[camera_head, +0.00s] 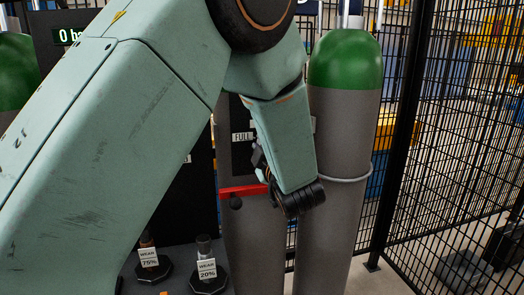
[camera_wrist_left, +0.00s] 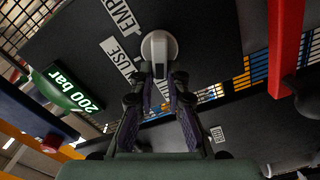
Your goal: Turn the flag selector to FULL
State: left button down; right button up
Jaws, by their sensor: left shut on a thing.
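The flag selector (camera_wrist_left: 159,42) has a pale round hub on a dark plate in the left wrist view, with a short grip running down between my fingers. My left gripper (camera_wrist_left: 160,78) is shut on this selector's grip. Labels ending in "EMP" (camera_wrist_left: 118,13) and "USE" (camera_wrist_left: 121,56) lie left of the hub. In the head view the FULL label (camera_head: 241,137) shows beside my wrist. There my left gripper (camera_head: 261,163) is mostly hidden by my own arm, as is the selector. Which label the selector points to cannot be told. My right gripper is not in view.
A red lever (camera_head: 243,190) with a black knob is just below the selector area. A grey cylinder with a green top (camera_head: 345,60) stands close on the right, before a mesh fence (camera_head: 455,140). Two tagged "WEAR" items (camera_head: 207,268) stand low in front.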

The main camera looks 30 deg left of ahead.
pick_arm(q)
jog(key=shift+f, duration=0.1)
dwell(0.4)
jog(key=c, duration=1.3)
grip_release()
jog(key=shift+w, duration=0.2)
jog(key=shift+c, duration=0.2)
jog(key=shift+s, duration=0.1)
notch_tip(320, 180, up, 10)
